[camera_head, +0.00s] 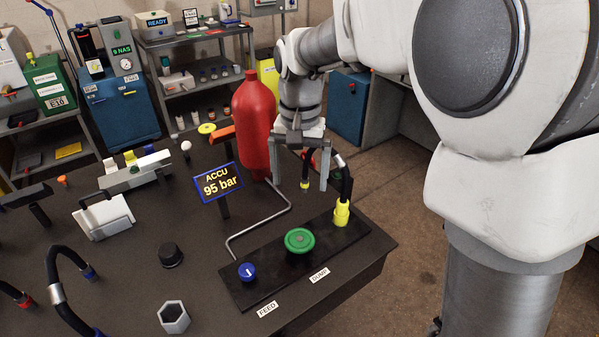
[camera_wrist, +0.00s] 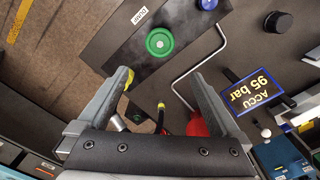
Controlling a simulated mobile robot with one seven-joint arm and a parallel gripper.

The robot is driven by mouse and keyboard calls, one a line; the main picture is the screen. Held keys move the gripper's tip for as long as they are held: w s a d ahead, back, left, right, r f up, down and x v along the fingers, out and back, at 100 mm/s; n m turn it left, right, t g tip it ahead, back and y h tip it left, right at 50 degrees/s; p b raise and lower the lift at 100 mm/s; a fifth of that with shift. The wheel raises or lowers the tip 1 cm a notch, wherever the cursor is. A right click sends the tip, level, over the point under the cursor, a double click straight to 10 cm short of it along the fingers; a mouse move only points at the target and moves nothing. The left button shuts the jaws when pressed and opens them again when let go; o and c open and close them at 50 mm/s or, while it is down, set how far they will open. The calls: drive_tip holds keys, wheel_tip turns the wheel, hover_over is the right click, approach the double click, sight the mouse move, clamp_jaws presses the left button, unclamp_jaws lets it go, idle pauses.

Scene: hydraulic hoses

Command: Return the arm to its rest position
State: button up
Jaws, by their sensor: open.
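My gripper (camera_head: 299,165) is open and empty. In the head view its two fingers point down above the back right part of the dark table (camera_head: 330,269), beside the red accumulator bottle (camera_head: 254,125). A black hose with a yellow end (camera_head: 305,184) shows between the fingers, and I cannot tell how far below them it is. My arm reaches in from the upper right of the head view.
The "ACCU 95 bar" sign (camera_head: 219,183) stands left of my gripper. Shelves (camera_head: 197,65) stand behind. Open floor (camera_head: 420,225) lies right of the table.

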drive_tip(key=s+d+r+n+t, duration=0.1)
drive_tip(key=s+d+r+t, duration=0.1)
drive_tip(key=s+d, duration=0.4)
drive_tip(key=s+d+r+n+t, duration=0.1)
drive_tip(key=s+d+r+t, duration=0.2)
drive_tip(key=s, duration=1)
drive_tip(key=d+r, duration=0.1)
drive_tip(key=d, duration=0.2)
drive_tip(key=shift+d+t+p, duration=0.3)
drive_tip(key=shift+p, duration=0.05)
